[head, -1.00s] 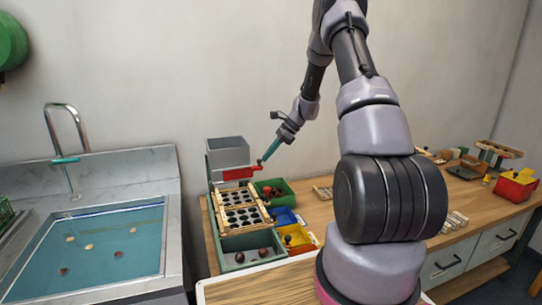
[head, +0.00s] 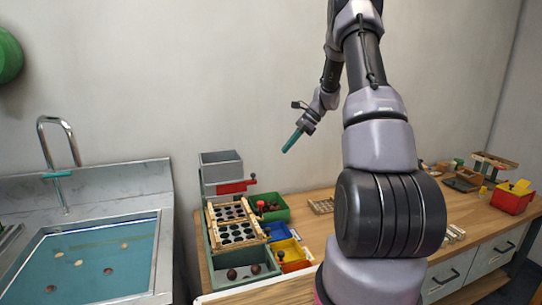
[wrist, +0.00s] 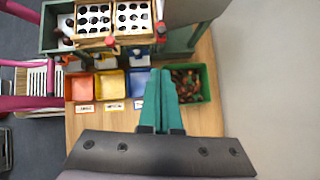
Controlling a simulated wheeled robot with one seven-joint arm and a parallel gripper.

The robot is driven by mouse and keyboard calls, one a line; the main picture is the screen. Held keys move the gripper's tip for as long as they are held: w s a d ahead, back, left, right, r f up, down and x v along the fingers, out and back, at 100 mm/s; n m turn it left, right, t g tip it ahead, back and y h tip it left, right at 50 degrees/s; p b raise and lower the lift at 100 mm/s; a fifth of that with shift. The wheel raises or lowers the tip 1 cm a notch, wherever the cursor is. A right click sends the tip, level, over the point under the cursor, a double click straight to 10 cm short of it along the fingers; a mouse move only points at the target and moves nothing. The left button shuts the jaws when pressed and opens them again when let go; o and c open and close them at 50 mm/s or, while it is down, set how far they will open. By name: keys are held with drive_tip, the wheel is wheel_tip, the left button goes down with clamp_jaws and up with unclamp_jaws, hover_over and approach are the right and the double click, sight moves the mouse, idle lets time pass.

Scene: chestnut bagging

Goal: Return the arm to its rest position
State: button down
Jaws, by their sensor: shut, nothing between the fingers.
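My gripper (head: 291,142) has teal fingers and hangs in the air above the bench, in front of the back wall. The fingers are shut and empty, and they point down to the left in the head view. In the wrist view the closed fingers (wrist: 161,100) show at the centre, over the workbench (wrist: 204,121). My arm rises at the right of the head view and bends over at the top. The gripper touches nothing.
A sorting machine with a grey hopper (head: 221,169), a red part (head: 236,187) and a wooden frame of holes stands below. A green bin (head: 284,214) of chestnuts and small red, yellow and blue bins (head: 277,232) sit beside it. A water-filled sink (head: 90,262) is at left.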

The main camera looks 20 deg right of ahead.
drive_tip(key=s+a+r+n+t+h, duration=0.1)
drive_tip(key=s+a+r+n+h, duration=0.1)
drive_tip(key=s+a+r+n, duration=0.45)
drive_tip(key=s+a+r+n+t+h, duration=0.1)
drive_tip(key=s+a+r, duration=0.2)
drive_tip(key=s+r, duration=0.65)
drive_tip(key=s+a+r+n+t+h, duration=0.1)
drive_tip(key=s+r+n+t, duration=0.1)
drive_tip(key=s, duration=0.6)
drive_tip(key=s+a+r+n+t+h, duration=0.1)
drive_tip(key=s+r+n, duration=0.3)
drive_tip(key=s, duration=0.5)
drive_tip(key=shift+a+r+n+t+h, duration=0.45)
drive_tip(key=shift+a+n, duration=0.35)
drive_tip(key=shift+n, duration=0.35)
